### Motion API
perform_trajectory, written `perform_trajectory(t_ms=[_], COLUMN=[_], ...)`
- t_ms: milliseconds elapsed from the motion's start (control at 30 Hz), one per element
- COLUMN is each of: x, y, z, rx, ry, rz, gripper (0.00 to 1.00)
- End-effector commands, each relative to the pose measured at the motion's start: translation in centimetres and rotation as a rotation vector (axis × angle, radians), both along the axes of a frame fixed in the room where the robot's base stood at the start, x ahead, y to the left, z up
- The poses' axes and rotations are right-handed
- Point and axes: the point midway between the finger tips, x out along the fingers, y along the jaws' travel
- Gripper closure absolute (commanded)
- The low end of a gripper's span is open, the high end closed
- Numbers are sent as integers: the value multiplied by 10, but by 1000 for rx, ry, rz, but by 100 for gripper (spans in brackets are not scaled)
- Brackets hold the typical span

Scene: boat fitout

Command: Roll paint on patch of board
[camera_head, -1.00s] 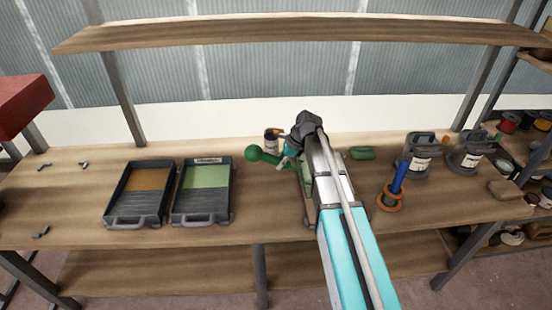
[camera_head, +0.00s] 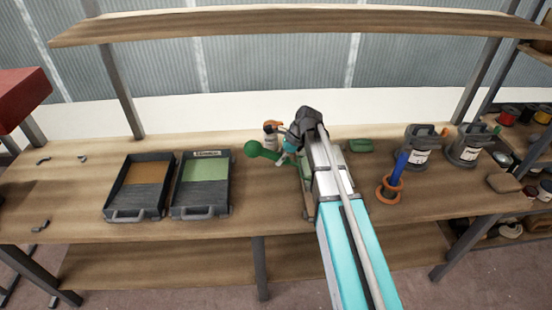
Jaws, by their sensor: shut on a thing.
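My gripper (camera_head: 287,152) is over the middle of the bench, partly hidden behind my own arm. It is shut on a green-handled tool (camera_head: 262,152), whose round knob end points left. The tool looks like the paint roller, but its head is hidden by the arm. A board (camera_head: 308,200) lies mostly hidden under my arm, with only a thin edge showing, so I cannot see its patch or whether the roller touches it. A black tray with green paint (camera_head: 206,172) lies to the left of the gripper. A similar tray with orange-brown paint (camera_head: 148,174) lies beside it.
A white bottle with an orange top (camera_head: 270,136) stands just behind the tool. Right of my arm are a green block (camera_head: 359,146), a blue handle in an orange ring stand (camera_head: 391,190) and two grey cans (camera_head: 420,148) (camera_head: 465,150). A shelf (camera_head: 290,32) spans above.

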Motion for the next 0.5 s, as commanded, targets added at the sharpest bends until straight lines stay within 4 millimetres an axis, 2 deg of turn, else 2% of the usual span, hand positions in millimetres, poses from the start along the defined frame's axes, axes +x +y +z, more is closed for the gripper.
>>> perform_trajectory(t_ms=[500], x=[0], y=[0], z=[-8], rx=[0], ry=[0], rz=[0], gripper=[100])
